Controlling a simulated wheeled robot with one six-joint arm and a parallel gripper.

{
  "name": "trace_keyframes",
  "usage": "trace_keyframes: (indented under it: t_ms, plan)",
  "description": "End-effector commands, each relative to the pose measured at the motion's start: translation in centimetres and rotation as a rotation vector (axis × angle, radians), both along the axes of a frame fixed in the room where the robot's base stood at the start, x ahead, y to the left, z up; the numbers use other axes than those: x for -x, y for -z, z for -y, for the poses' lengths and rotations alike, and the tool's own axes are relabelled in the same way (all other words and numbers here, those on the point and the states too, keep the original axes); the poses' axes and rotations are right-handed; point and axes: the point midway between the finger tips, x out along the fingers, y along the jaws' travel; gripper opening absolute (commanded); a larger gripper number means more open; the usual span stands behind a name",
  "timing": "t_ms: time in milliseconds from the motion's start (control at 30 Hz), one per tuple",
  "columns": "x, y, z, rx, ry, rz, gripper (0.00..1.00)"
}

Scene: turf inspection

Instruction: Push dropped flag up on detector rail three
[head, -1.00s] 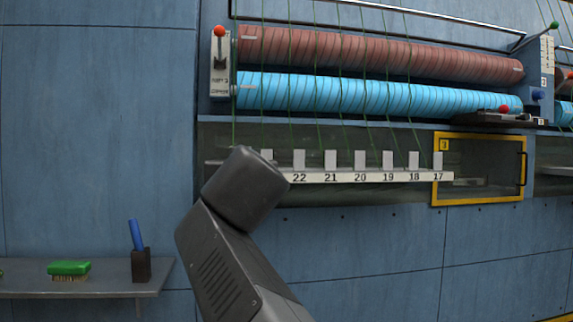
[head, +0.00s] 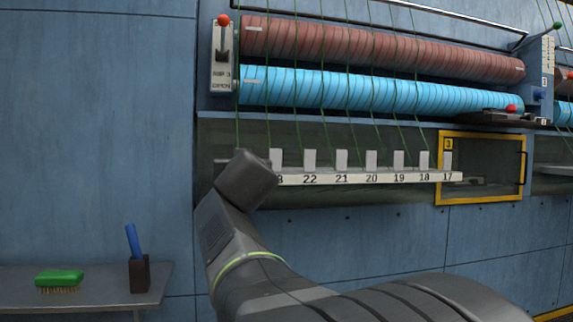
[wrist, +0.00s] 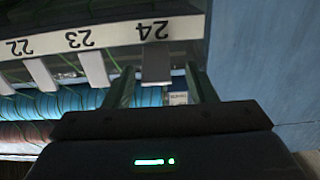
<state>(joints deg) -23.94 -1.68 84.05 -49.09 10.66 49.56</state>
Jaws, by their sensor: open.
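The white numbered detector rail (head: 370,178) runs below the rollers, with pale upright flags above labels 17 to 22 and a further flag at its left. The wrist view shows the rail (wrist: 110,35) upside down, with flag 22 (wrist: 40,73), flag 23 (wrist: 95,68) and flag 24 (wrist: 156,62). My gripper (wrist: 158,72) is open, its two fingers on either side of flag 24. I cannot tell whether they touch it, or whether this flag sits lower than the others. My wrist hides the rail's left end in the head view.
A red roller (head: 380,50) and a blue roller (head: 380,95) with green threads lie above the rail. A yellow frame (head: 480,200) surrounds the rail's right end. A shelf (head: 90,285) at lower left holds a green brush (head: 60,278) and a dark holder (head: 139,274).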

Motion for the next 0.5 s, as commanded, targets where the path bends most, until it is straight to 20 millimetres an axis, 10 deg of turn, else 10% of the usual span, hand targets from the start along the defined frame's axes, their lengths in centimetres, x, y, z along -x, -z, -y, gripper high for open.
trace_keyframes:
  t_ms: [500]
  plan:
    - [-2.2, 0.0, -0.6, 0.000, 0.000, 0.000, 0.51]
